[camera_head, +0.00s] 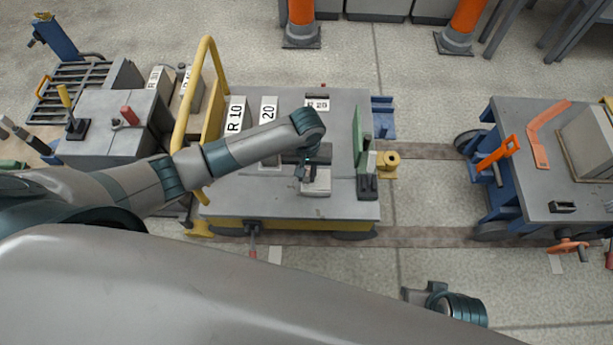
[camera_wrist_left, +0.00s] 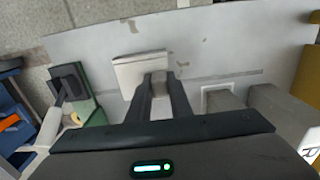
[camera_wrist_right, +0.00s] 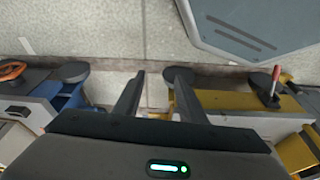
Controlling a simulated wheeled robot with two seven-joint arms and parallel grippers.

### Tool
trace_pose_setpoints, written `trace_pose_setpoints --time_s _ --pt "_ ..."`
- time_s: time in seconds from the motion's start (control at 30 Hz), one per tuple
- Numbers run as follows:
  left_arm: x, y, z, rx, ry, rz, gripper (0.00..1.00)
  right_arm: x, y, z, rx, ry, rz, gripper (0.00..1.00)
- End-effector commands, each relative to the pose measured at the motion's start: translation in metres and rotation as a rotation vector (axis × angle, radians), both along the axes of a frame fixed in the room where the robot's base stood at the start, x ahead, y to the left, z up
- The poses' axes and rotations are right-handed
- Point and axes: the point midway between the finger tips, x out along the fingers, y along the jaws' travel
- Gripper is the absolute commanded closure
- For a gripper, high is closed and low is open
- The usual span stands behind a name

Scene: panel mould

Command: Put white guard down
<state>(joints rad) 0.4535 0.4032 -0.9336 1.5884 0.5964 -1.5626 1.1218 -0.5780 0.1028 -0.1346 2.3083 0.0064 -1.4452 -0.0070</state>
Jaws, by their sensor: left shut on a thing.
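The white guard (camera_head: 316,184) is a pale block at the front right of the yellow cart's grey top (camera_head: 347,210). My left gripper (camera_head: 309,172) is over it. In the left wrist view, my left gripper's fingers (camera_wrist_left: 162,85) are shut on the guard's grey raised part, and its white plate (camera_wrist_left: 138,72) spreads beyond them. The guard looks flat and at or very near the cart top; I cannot tell whether it touches. My right gripper (camera_wrist_right: 155,88) is open and empty over the floor in front of the cart.
Labelled white blocks (camera_head: 235,117) stand at the cart's back left. A green upright piece (camera_head: 358,136) and a dark clamp (camera_head: 367,186) are at its right edge. A yellow rail (camera_head: 196,95) bounds the left. A blue cart (camera_head: 530,200) stands to the right.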

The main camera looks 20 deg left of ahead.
Motion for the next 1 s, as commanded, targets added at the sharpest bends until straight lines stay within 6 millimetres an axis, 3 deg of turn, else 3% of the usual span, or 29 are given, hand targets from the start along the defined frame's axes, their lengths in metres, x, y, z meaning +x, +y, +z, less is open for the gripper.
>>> trace_pose_setpoints --time_s 0.17,0.6,0.63,0.7,1.0 --pt "0.0 0.0 -0.02 0.0 0.0 0.001 1.0 0.006 0.007 0.0 0.02 -0.037 0.007 0.63" --pt "0.0 0.0 -0.024 -0.001 0.0 0.001 1.0 0.006 0.009 0.002 0.022 -0.039 0.011 0.63" --pt "0.0 0.0 -0.024 0.0 0.0 0.001 0.79 0.005 0.008 0.001 0.021 -0.037 0.009 0.63" --pt "0.0 0.0 -0.024 0.0 0.0 0.001 0.63 0.004 0.007 0.0 0.018 -0.033 0.009 0.63" --pt "0.0 0.0 -0.024 0.0 -0.001 0.0 0.63 0.004 0.006 0.0 0.016 -0.032 0.007 0.63"
